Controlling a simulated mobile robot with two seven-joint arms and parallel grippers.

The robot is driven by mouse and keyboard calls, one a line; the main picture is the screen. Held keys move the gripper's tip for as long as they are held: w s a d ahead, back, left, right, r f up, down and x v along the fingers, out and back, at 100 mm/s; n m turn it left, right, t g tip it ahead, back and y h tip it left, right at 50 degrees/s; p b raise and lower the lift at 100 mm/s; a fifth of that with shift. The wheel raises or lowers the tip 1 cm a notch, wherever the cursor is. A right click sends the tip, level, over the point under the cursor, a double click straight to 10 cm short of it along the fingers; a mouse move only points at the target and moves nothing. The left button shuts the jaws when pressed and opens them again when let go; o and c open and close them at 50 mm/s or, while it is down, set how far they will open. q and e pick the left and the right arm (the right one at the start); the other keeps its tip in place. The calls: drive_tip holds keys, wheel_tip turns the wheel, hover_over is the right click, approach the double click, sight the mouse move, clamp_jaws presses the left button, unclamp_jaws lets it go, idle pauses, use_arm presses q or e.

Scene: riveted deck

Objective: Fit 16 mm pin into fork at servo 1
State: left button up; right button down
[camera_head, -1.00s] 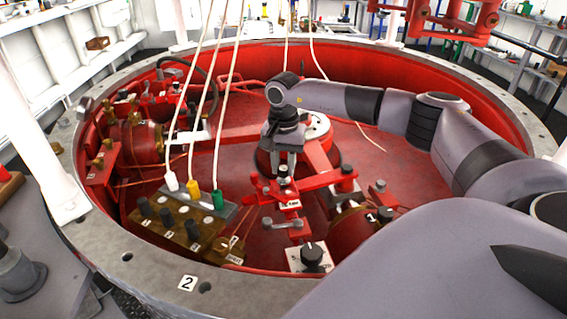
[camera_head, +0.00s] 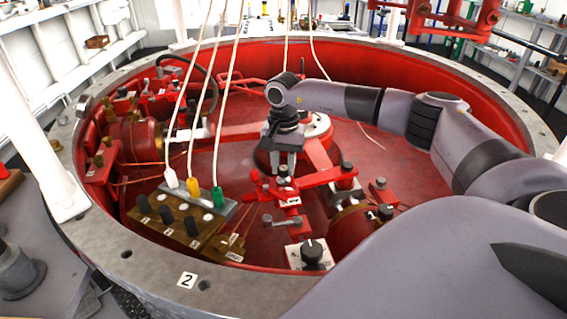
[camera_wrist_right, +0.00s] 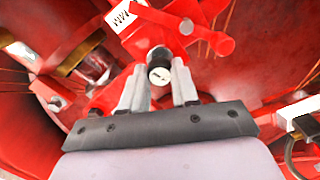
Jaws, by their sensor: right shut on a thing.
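My right gripper (camera_head: 285,172) reaches down over the red linkage (camera_head: 315,180) in the middle of the pit. In the right wrist view its two grey fingers (camera_wrist_right: 160,88) are shut on a small dark pin (camera_wrist_right: 160,72) with a pale end face. The pin is at the edge of a red linkage part (camera_wrist_right: 150,35); I cannot tell whether it is in a hole. A red cylinder (camera_head: 350,228) beside the linkage bears a label that looks like 1. The fork cannot be made out clearly. My left gripper is not in view.
A brown block with white, yellow and green plugs (camera_head: 193,187) and hanging cables stands left of the linkage. A black knob (camera_head: 312,250) is in front. The grey riveted rim (camera_head: 150,272) encircles the pit. Bare red floor lies to the right.

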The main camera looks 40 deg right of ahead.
drive_tip(key=shift+f, duration=0.45)
drive_tip(key=c, duration=0.8)
unclamp_jaws()
drive_tip(key=shift+r, duration=3.65)
